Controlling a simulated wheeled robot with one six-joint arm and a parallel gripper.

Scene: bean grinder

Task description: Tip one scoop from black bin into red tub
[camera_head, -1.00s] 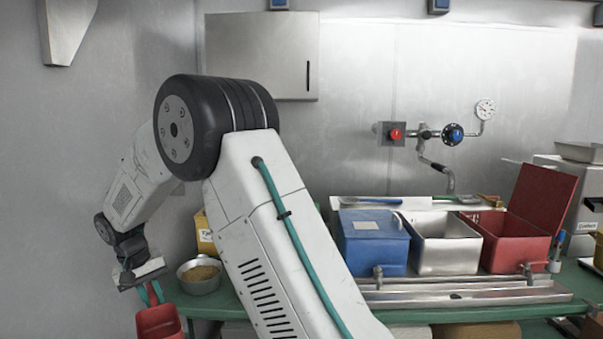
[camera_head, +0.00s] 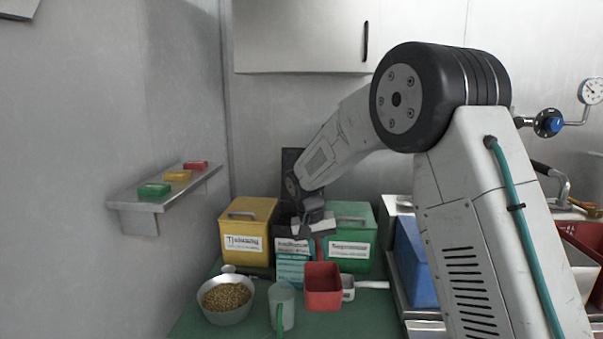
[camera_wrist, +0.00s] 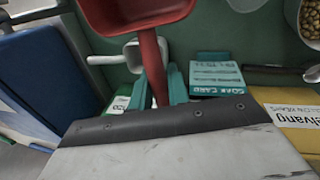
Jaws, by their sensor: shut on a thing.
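The black bin (camera_head: 291,167) stands at the back of the green counter, between a yellow and a green bin. Its dark lid seems raised, and my arm hides much of it. My gripper (camera_wrist: 157,90) is shut on the handle of a red scoop (camera_wrist: 138,14). In the head view the red scoop (camera_head: 323,288) hangs in front of the bins, low over the counter. Its visible inside is plain red, with no contents seen. A red tub (camera_head: 582,240) shows partly at the right edge, cut off by my arm and the frame.
A yellow bin (camera_head: 247,232) and a green bin (camera_head: 349,236) flank the black one. A teal card (camera_head: 292,271), clear jug (camera_head: 283,302), bowl of beans (camera_head: 226,297) and white scoop (camera_head: 371,285) crowd the front. A blue tub (camera_head: 414,262) is right. A shelf (camera_head: 150,203) juts from the left wall.

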